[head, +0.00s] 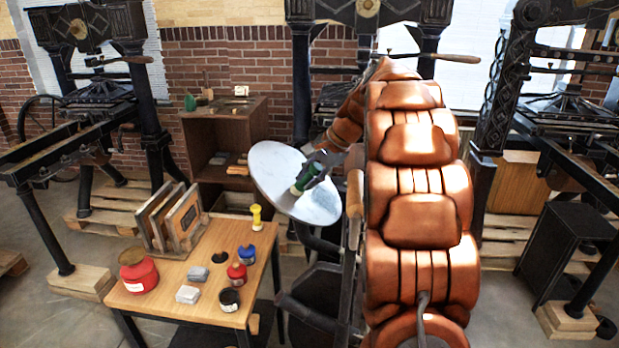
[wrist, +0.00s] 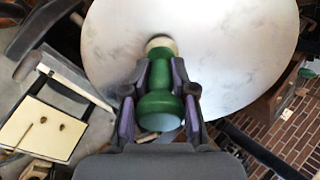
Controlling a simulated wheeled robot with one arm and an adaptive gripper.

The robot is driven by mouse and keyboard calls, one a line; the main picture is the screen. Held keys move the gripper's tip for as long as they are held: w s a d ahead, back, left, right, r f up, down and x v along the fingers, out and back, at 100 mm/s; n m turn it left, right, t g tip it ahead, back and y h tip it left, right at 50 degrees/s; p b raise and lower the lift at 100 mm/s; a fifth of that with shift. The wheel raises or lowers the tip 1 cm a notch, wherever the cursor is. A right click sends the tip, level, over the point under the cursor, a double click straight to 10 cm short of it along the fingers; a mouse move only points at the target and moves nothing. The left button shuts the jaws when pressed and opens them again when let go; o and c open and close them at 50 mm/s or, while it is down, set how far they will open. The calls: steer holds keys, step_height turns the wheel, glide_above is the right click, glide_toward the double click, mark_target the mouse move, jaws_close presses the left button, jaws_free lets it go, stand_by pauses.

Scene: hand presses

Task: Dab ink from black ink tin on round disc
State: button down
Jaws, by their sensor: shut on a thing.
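My gripper (head: 314,172) is shut on a green-handled dabber (wrist: 161,92) with a cream pad (wrist: 161,43). In the wrist view, the fingers (wrist: 161,73) clasp it from both sides. The pad points at the pale round disc (head: 272,165) and is at or very close to its surface; I cannot tell whether it touches. The disc is tilted and shows faint grey smudges in the wrist view (wrist: 235,55). The black ink tin (head: 229,301) stands at the front right of the small wooden table, left of and below my gripper in the head view.
The table (head: 160,312) also holds a red tin (head: 237,274), a blue tin (head: 247,254), a yellow-handled dabber (head: 256,217), a large red container (head: 138,272) and grey blocks. Framed plates (head: 182,220) stand at its back. A brown cabinet (head: 222,125) stands behind. Iron presses flank me.

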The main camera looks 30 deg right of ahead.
mark_target(319, 166)
stand_by(0.6)
steer(key=shift+d+p+v, duration=0.15)
steer(key=shift+p+v, duration=0.6)
steer(key=shift+v, duration=0.7)
steer(key=shift+d+p+v, duration=0.2)
steer(key=shift+p+v, duration=0.5)
steer(key=shift+v, duration=0.8)
steer(key=shift+w+f, duration=0.1)
